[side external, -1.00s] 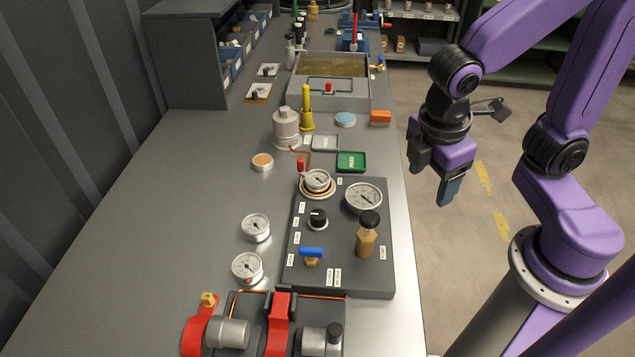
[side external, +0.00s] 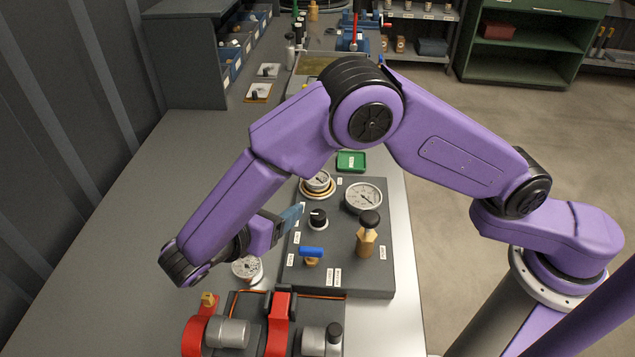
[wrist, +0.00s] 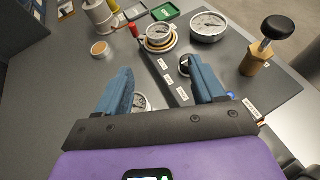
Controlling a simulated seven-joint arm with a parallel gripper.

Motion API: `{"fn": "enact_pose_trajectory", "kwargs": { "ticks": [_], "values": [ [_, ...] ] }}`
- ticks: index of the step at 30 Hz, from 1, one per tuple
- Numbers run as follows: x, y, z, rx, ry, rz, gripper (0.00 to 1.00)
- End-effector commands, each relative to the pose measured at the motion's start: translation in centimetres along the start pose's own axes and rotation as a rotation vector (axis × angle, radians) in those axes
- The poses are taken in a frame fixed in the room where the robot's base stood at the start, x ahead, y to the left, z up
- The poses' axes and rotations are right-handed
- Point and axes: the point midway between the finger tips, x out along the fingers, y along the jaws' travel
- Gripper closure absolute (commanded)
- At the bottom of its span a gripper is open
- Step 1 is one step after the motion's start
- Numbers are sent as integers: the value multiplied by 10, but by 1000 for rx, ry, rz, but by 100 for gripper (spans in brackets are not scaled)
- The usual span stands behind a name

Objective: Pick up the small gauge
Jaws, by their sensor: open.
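A small white-faced gauge (side external: 317,181) sits in a brass ring on the dark panel, and it also shows ahead of my gripper in the wrist view (wrist: 159,33). A larger gauge (side external: 363,198) is to its right. A loose small gauge (side external: 247,268) lies on the bench left of the panel. A second loose one is hidden behind my arm. My gripper (side external: 293,213) is open near the panel's left edge. In the wrist view (wrist: 160,66), part of a loose gauge (wrist: 140,101) shows beside the left finger; which one I cannot tell.
The panel (side external: 345,281) carries a black knob (side external: 318,218), a blue-handled valve (side external: 311,253) and a tall brass fitting with a black knob (side external: 368,233). A red clamp assembly (side external: 280,318) stands in front. A green tray (side external: 351,161) is behind. The bench's left side is clear.

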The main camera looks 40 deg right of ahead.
Motion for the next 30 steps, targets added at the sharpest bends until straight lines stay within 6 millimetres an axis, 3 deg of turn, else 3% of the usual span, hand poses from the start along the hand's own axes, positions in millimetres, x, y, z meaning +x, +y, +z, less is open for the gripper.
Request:
{"fn": "enact_pose_trajectory", "kwargs": {
  "ticks": [5,21,30],
  "values": [
    [4,3,-4,-14,-30,3,31],
    [100,3,-1,-14,-27,2,31],
    [123,3,0,-13,-27,4,31]
  ]
}}
